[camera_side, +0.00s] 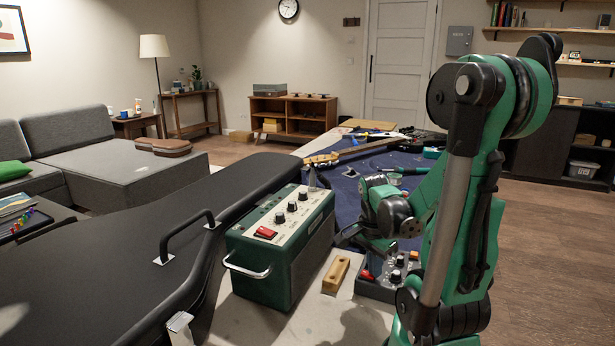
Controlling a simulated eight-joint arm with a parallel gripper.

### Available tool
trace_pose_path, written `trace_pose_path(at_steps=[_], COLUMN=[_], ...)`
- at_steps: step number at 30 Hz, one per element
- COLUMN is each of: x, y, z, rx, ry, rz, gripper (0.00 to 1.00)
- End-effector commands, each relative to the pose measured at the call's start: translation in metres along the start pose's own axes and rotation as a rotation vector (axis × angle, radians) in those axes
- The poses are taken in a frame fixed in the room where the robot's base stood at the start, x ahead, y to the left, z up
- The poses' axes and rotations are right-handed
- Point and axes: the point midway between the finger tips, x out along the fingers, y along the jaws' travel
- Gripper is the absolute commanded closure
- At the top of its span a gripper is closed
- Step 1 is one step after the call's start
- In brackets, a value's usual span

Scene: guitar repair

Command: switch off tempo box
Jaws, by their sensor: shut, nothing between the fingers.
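A green box (274,262) with a pale top panel stands on the bench at the centre. Its panel carries a red rocker switch (265,232) and several black knobs. A smaller grey box (377,288) with a red button (367,275) and black knobs stands to its right, partly hidden by my arm. I cannot read a label that tells which is the tempo box. My gripper (341,239) is shut and empty, just right of the green box and above and left of the grey one. I cannot tell which way either switch is set.
A black guitar case (110,262) with a handle lies along the left. A wooden block (336,275) lies between the two boxes. A guitar neck (350,153) and tools lie on a blue mat (345,185) behind. Bare bench shows in front of the boxes.

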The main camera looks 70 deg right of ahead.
Motion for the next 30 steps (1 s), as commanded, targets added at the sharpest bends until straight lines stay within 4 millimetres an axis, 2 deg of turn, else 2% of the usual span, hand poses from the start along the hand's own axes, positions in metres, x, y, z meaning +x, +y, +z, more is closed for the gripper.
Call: trace_pose_path(at_steps=[5, 24, 30], x=[-0.007, -0.063, -0.07], y=[0.0, 0.0, 0.0], z=[-0.001, -0.009, -0.01], rx=[0.0, 0.0, 0.0], ry=[-0.002, -0.002, -0.002], rz=[0.0, 0.0, 0.0], gripper=[1.0, 1.0, 1.0])
